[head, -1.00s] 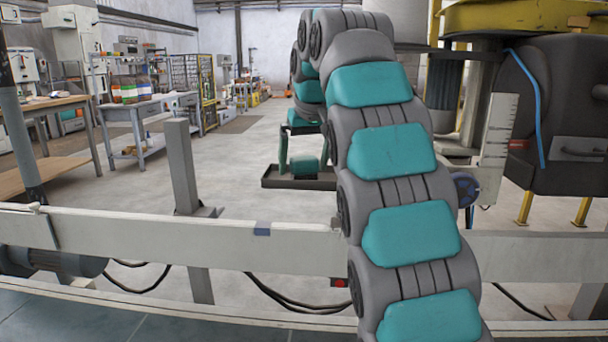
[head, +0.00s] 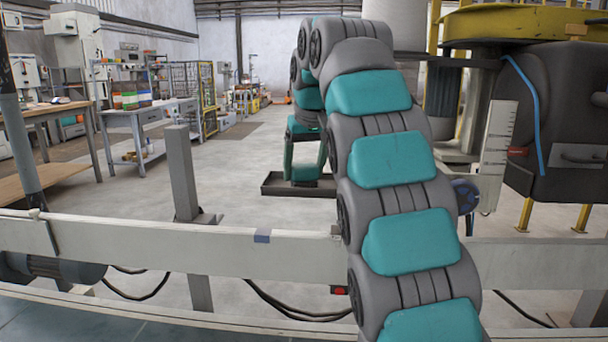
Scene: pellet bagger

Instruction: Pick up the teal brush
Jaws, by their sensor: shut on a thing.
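My arm with teal pads reaches up and over the conveyor rail and bends down beyond it. At its far end my gripper (head: 306,164) points down, with a finger on each side of a small teal block, the teal brush (head: 305,173). The gripper is shut on the brush. The brush is low over or in a dark shallow tray (head: 275,188); I cannot tell whether it still touches the tray. The brush's finer shape is too small to make out, and my arm hides the area to its right.
A pale rail (head: 170,240) crosses in front, with an upright grey post (head: 182,172) behind it. A dark machine housing (head: 560,120) stands at right. A workbench (head: 145,112) with shelves is at back left. The floor left of the tray is clear.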

